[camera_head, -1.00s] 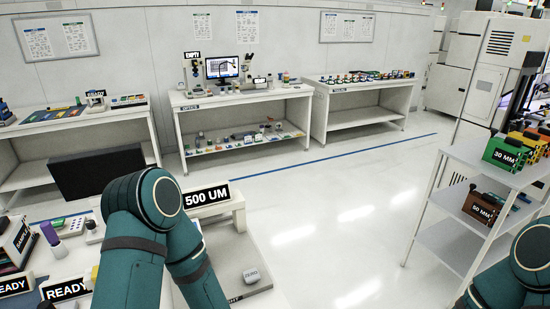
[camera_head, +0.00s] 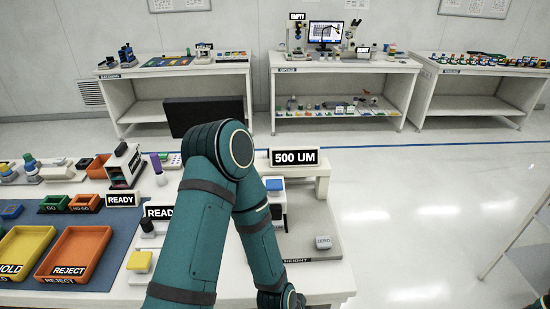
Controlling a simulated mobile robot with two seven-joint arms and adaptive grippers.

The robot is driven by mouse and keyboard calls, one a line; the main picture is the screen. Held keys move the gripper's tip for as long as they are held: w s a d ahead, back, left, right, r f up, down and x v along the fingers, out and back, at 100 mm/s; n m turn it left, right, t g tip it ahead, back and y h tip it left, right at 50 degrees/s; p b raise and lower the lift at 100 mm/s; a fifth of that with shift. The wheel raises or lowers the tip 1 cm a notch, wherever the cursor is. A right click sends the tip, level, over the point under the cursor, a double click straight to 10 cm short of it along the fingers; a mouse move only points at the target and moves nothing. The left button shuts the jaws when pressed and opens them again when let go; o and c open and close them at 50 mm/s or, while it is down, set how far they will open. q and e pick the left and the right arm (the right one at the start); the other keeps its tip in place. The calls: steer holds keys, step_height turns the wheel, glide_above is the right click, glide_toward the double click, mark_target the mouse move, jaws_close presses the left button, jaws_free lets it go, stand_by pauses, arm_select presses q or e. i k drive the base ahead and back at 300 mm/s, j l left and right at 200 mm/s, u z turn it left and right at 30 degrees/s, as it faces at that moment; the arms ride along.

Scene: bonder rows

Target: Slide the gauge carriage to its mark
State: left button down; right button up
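The gauge stands at the right end of the near bench, under a sign (camera_head: 294,157) that reads "500 UM". Its grey base (camera_head: 322,243) is lettered "HEIGHT" at the front, partly covered by my arm. A white block with a blue top (camera_head: 275,185) shows behind my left arm under the sign; I cannot tell whether it is the carriage. A small pale block marked "ZERO" (camera_head: 323,242) sits on the base. The mark is not made out. My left arm crosses in front of the gauge; neither gripper is in view.
To the left on the near bench are an orange reject tray (camera_head: 72,254), a yellow hold tray (camera_head: 22,252), small bins and a sample rack (camera_head: 124,166). A shelf rack (camera_head: 525,250) stands at the right edge. Open floor (camera_head: 400,200) lies between the bench and the back tables.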

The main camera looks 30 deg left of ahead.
mark_target(277, 205)
steer(key=u, duration=0.75)
steer(key=k, duration=0.05)
